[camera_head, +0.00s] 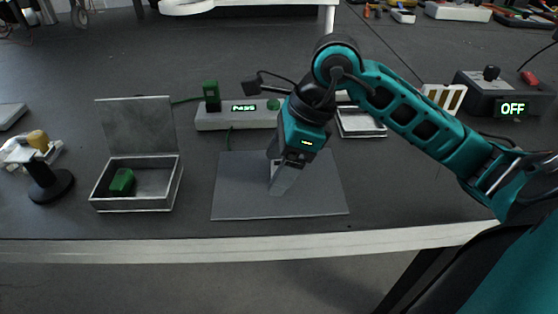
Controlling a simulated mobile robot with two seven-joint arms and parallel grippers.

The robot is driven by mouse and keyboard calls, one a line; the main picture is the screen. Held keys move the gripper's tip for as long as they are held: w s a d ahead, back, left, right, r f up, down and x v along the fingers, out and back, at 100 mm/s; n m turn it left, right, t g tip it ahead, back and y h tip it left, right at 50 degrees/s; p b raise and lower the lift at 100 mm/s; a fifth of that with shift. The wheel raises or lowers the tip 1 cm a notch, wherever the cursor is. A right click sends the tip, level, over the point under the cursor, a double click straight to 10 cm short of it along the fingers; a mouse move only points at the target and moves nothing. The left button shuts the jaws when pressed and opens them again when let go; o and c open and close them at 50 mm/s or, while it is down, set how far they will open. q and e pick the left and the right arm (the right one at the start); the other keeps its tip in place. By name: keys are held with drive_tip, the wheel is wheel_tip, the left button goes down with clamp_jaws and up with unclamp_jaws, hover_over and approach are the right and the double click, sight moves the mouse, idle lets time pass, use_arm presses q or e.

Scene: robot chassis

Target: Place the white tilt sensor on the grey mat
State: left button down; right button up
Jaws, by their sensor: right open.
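The grey mat (236,200) lies flat near the front edge of the table. My right gripper (281,183) points down over the middle of the mat, with its jaws open. A small white piece, apparently the white tilt sensor (273,167), shows at the gripper's left side, over the mat. The gripper hides most of it, and I cannot tell whether it touches the mat or the fingers. My left gripper is not in view.
An open grey metal box (150,203) with a green block (122,182) stands left of the mat. A white tester (215,119) reading PASS is behind the mat. A black box (478,100) reading OFF is at right. A black stand (50,186) is far left.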

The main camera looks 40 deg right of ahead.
drive_tip(key=p+v, duration=0.2)
drive_tip(key=v, duration=1)
drive_tip(key=shift+a+r, duration=0.1)
drive_tip(key=shift+r, duration=0.05)
